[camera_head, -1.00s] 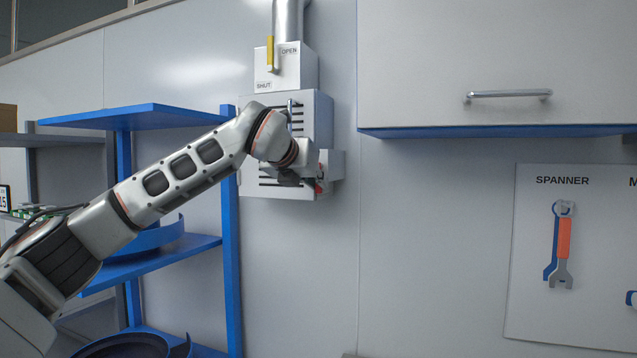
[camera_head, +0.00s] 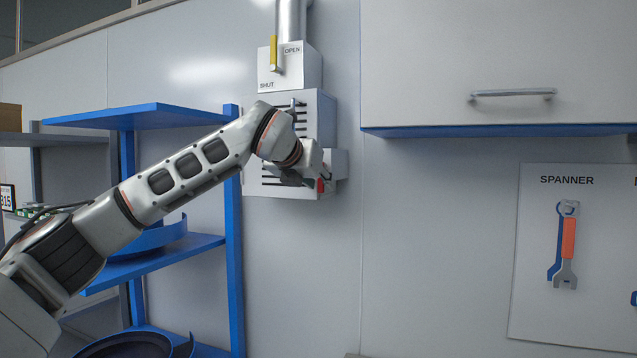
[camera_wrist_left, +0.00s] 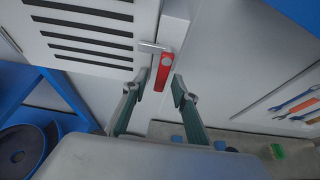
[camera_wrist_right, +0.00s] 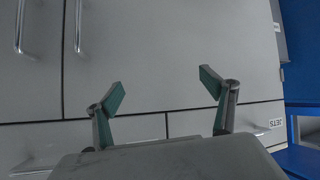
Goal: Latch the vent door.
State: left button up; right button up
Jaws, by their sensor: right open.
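The vent door (camera_head: 318,118) is a pale plate with dark slots on a grey box on the wall. It also shows in the left wrist view (camera_wrist_left: 88,28), looking shut or nearly so. A red latch lever (camera_wrist_left: 163,70) with a short metal bar sits at the door's edge and hangs slightly tilted. My left gripper (camera_wrist_left: 160,87) is open, its fingertips on either side of the lever with gaps showing. In the head view my left wrist hides most of the lever; a bit of red (camera_head: 320,186) shows. My right gripper (camera_wrist_right: 163,86) is open and empty.
Above the vent is a box marked OPEN and SHUT with a yellow handle (camera_head: 273,54). A blue shelf rack (camera_head: 231,220) stands left of it. A wall cabinet (camera_head: 490,60) and a spanner board (camera_head: 530,290) are right. Grey cabinet fronts (camera_wrist_right: 150,60) face my right gripper.

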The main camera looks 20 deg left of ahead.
pick_arm(q)
jog(key=v, duration=1.2)
